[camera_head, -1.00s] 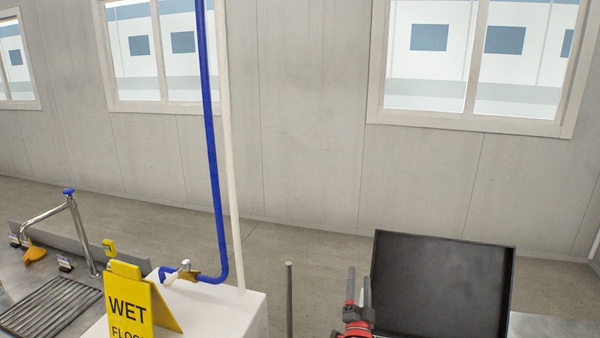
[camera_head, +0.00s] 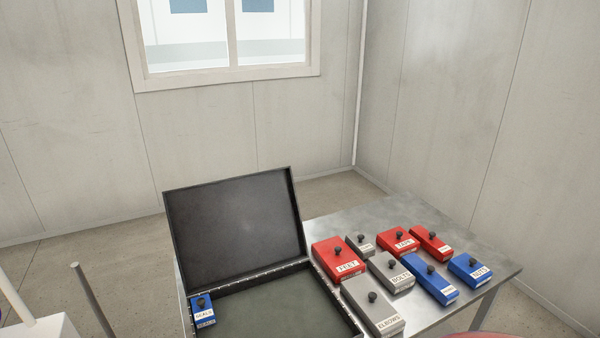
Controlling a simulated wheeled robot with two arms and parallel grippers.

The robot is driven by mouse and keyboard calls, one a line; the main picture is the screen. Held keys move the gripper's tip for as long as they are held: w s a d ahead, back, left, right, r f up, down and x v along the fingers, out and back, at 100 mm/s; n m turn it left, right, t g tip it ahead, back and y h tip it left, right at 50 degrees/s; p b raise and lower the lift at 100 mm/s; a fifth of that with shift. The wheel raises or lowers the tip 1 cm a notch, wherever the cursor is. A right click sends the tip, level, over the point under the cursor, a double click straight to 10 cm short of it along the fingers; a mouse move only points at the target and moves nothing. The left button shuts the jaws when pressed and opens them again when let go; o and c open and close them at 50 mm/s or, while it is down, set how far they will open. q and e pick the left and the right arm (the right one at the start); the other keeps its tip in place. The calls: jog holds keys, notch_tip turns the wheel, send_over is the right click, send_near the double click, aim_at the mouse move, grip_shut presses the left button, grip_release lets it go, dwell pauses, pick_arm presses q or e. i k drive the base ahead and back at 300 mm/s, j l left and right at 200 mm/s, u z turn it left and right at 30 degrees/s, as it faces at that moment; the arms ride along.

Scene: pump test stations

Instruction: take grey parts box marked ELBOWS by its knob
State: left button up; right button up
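The grey parts box marked ELBOWS (camera_head: 366,301) lies on the metal table, just right of the open black case (camera_head: 235,222). Neither of my grippers shows in the current view. A red shape at the bottom right edge is too cut off to tell.
Red boxes (camera_head: 340,258), blue boxes (camera_head: 431,279) and other grey boxes (camera_head: 391,273) crowd the metal table (camera_head: 497,262). A blue SEALS box (camera_head: 202,309) sits in the case's left corner. A grey post (camera_head: 92,299) stands at left.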

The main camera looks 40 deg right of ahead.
aim_at(381, 317)
jog(key=z, duration=1.8)
